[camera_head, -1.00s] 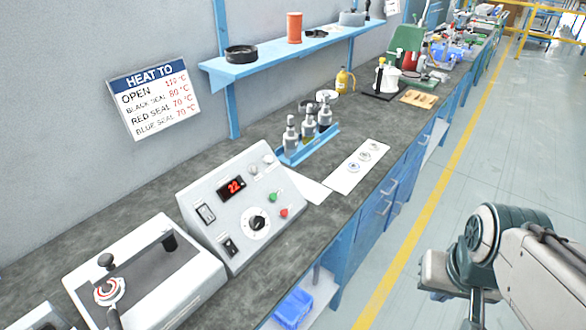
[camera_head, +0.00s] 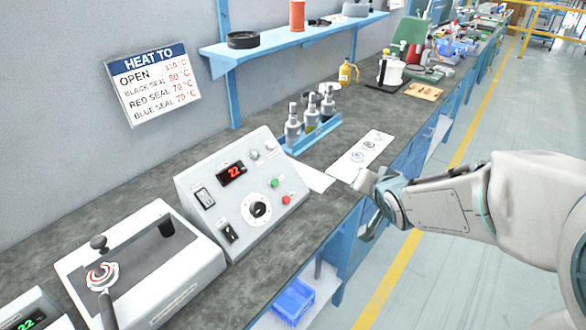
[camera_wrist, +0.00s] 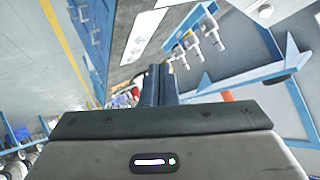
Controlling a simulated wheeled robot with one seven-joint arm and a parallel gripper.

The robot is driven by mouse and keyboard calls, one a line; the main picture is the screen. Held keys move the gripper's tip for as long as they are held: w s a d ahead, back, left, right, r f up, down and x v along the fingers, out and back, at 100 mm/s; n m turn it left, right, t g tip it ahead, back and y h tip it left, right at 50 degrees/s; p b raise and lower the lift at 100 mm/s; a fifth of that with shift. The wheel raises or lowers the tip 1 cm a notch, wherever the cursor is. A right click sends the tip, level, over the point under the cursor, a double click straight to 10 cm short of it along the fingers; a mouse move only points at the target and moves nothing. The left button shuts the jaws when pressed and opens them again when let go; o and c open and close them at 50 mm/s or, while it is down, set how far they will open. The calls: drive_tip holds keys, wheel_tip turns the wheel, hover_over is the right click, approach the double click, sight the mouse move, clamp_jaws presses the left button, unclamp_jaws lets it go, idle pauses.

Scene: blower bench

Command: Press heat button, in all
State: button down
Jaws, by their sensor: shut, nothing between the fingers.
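A pale sloped control box (camera_head: 245,195) stands on the bench in the head view. Its red display (camera_head: 231,173) reads 22. A green button (camera_head: 275,182) and a red button (camera_head: 286,199) sit at its right side, beside a round dial (camera_head: 258,209). Two dark rocker switches sit at its left. Labels on the box are too small to read, so I cannot tell which control is the heat button. My gripper (camera_wrist: 160,84) is shut and empty in the wrist view. In the head view my wrist is right of the box, near the bench's front edge, apart from the buttons.
A wall sign (camera_head: 153,84) lists heating temperatures. A joystick-like unit (camera_head: 140,270) stands left of the box. A shelf (camera_head: 290,42) overhangs the bench behind.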

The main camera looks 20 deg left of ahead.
sight(274, 183)
drive_tip(key=w+a+f+m+y+b, duration=0.1)
drive_tip(key=a+y+b, duration=0.1)
drive_tip(key=a+y, duration=0.7)
drive_tip(key=a, duration=0.6)
drive_tip(key=shift+a+f+t+b, duration=0.25)
drive_tip(key=shift+a+t+b, duration=0.05)
drive_tip(key=shift+w+a+f+b, duration=0.4)
drive_tip(key=shift+a+f+b, duration=0.55)
drive_tip(key=shift+f, duration=0.1)
drive_tip(key=shift+w+a+f+b, duration=0.45)
drive_tip(key=shift+a+f+b, duration=0.5)
drive_tip(key=shift+f+b, duration=0.1)
drive_tip(key=shift+w+a+f+b, duration=0.4)
drive_tip(key=shift+a+f+b, duration=0.55)
drive_tip(key=shift+f, duration=0.1)
drive_tip(key=shift+f, duration=0.1)
drive_tip(key=shift+w+a+f+b, duration=0.1)
drive_tip(key=shift+a+f+b, duration=0.05)
drive_tip(key=shift+a+b, duration=0.15)
